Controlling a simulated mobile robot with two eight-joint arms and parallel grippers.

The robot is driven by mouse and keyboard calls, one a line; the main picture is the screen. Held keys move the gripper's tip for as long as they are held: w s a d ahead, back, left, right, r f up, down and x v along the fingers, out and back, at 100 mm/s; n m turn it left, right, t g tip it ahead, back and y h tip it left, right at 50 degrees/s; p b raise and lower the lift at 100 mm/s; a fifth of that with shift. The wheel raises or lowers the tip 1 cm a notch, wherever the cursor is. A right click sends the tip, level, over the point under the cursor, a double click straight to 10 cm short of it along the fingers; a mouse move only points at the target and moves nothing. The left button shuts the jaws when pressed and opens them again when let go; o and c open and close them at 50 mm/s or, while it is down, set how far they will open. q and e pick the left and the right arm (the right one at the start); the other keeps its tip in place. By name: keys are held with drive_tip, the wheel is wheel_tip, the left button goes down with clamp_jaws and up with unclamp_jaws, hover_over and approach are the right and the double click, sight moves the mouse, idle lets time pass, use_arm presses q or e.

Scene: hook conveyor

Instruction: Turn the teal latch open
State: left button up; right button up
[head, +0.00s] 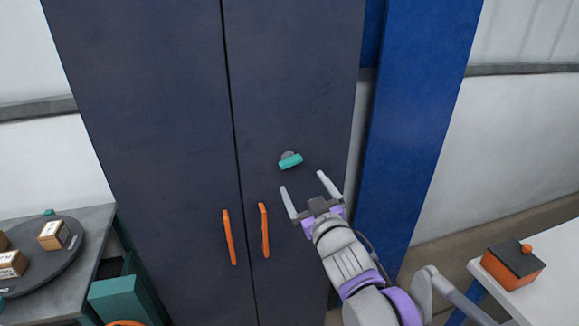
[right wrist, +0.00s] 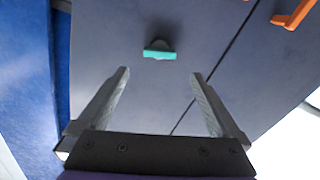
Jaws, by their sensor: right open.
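The teal latch (head: 290,161) is a small bar on a grey round mount, on the right door of a dark cabinet (head: 170,120). In the head view it lies nearly level, slightly tilted. My right gripper (head: 303,181) is open and empty, just below and to the right of the latch in the picture, apart from it. In the right wrist view the latch (right wrist: 160,54) shows beyond and between the two spread fingers (right wrist: 158,75), with a gap. My left gripper is not in view.
Two orange handles (head: 229,237) (head: 265,230) flank the door seam. A blue post (head: 420,120) stands right of the cabinet. A table with boxes on a dark turntable (head: 62,262) is at left; a white table (head: 545,290) bears an orange box (head: 512,268) at right.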

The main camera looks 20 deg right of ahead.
sight(292, 164)
drive_tip(key=w+p, duration=0.1)
drive_tip(key=w, duration=0.8)
drive_tip(key=shift+w+a, duration=0.1)
drive_tip(key=shift+w, duration=0.3)
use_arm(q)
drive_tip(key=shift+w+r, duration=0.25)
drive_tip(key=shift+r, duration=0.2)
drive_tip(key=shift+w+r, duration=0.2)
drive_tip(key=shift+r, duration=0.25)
use_arm(e)
drive_tip(key=shift+c, duration=0.3)
